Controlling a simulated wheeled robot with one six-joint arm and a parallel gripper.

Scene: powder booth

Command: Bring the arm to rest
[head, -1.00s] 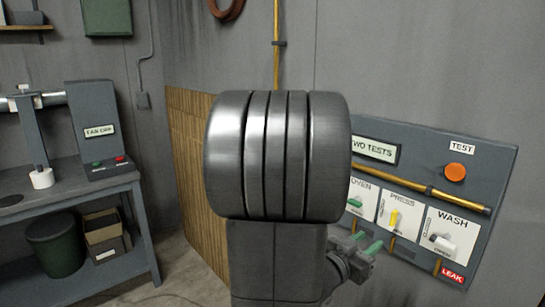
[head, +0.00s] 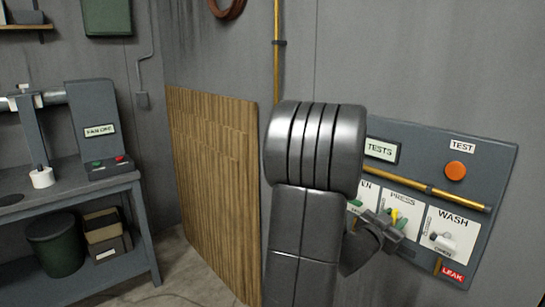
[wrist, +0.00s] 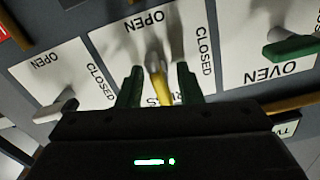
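My gripper (head: 394,221) is up at the grey wall panel (head: 487,160), in front of its PRESS plate. In the wrist view my gripper (wrist: 158,88) has its two green fingers apart. The yellow PRESS handle (wrist: 158,84) lies between them, with a visible gap on each side. In the head view the same yellow handle (head: 395,214) shows just by the fingertips. My arm stands in front of the panel's left part and hides most of the OVEN plate.
The panel also carries the white WASH handle (head: 443,240), an orange TEST button (head: 456,171), a brass pipe (head: 440,192) and a green OVEN handle (wrist: 300,48). A workbench (head: 70,207) stands at left. A slatted brown screen (head: 215,190) stands behind my arm.

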